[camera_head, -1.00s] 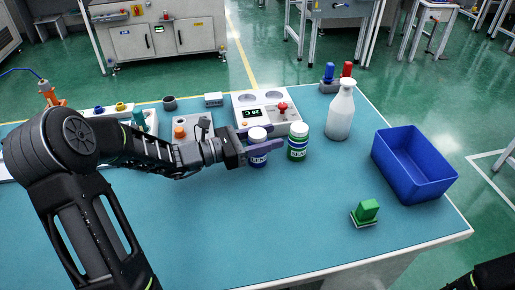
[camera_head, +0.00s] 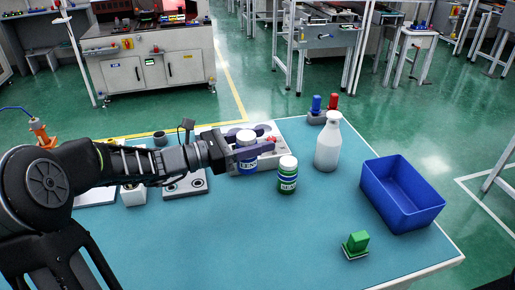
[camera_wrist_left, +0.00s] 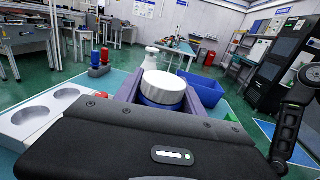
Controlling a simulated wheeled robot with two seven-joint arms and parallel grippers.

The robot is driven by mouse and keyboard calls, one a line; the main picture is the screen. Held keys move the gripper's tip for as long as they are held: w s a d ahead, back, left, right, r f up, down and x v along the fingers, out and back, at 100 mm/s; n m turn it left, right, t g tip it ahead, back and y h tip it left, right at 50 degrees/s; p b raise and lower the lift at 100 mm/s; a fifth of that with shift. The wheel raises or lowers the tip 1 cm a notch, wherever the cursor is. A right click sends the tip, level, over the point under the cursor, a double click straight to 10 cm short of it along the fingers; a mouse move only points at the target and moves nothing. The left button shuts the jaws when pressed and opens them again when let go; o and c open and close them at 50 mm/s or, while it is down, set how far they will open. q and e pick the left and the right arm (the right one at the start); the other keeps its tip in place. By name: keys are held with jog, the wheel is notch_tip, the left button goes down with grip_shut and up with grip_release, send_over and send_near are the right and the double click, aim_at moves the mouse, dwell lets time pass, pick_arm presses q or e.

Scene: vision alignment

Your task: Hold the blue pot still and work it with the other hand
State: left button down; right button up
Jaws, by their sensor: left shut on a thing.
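The blue pot (camera_head: 247,163) has a white lid and a label with lettering. My left gripper (camera_head: 250,150) is shut on it, with a finger on each side of its body, and holds it upright, raised in front of the white device. In the left wrist view the pot's white lid (camera_wrist_left: 163,87) shows between the two fingers, and the gripper body hides its lower part. A similar green pot (camera_head: 287,177) with a white lid stands on the table to the right. My right gripper does not show.
A white bottle (camera_head: 328,143) and a blue bin (camera_head: 402,199) stand to the right. A green block (camera_head: 356,243) sits near the front edge. The white device (camera_head: 270,150) with round recesses is behind the pot. The front middle of the teal table (camera_head: 220,235) is clear.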

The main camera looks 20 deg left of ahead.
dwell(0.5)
pick_arm(q)
jog(key=c, duration=1.3)
grip_release()
grip_shut()
